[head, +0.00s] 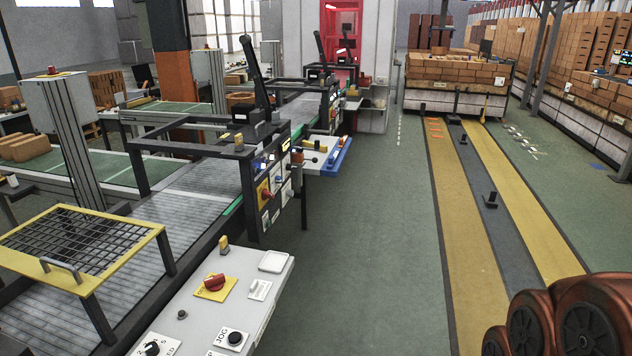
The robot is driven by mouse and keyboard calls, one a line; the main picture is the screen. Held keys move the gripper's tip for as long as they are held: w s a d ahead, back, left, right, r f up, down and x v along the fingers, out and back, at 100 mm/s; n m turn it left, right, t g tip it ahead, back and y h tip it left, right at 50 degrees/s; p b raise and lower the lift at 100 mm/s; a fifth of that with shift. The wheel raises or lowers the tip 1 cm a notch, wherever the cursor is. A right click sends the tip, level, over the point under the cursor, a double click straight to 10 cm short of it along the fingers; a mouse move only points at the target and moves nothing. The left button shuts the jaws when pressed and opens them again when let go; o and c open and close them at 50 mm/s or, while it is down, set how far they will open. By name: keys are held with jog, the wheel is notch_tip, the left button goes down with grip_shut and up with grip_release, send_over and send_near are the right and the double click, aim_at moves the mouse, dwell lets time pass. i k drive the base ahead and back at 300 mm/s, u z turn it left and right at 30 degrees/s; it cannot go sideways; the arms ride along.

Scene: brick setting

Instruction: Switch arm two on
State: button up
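No label naming arm two is readable from here. A black upright arm (253,72) stands over the near conveyor, and a second black arm (320,48) stands farther back. A dark control panel (270,195) with a red knob on a yellow plate and several small switches is on the near arm's frame. A white console (212,305) in the foreground bears a red rotary knob (214,283) on a yellow plate, a white rocker (259,290), a black JOG button (233,339) and a black dial (153,348). Their switch positions are too small to tell. My gripper is not in view.
A blue-edged side shelf (325,156) juts into the aisle. A yellow-framed mesh guard (75,240) covers the near conveyor. The green floor (365,260) right of the consoles is clear. Brick stacks (458,70) stand at the back. My arm's copper-coloured links fill the lower right corner.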

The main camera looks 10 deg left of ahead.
aim_at(266, 195)
jog(key=u, duration=0.1)
jog(key=i, duration=0.85)
jog(key=u, duration=0.95)
jog(key=i, duration=0.6)
jog(key=u, duration=0.65)
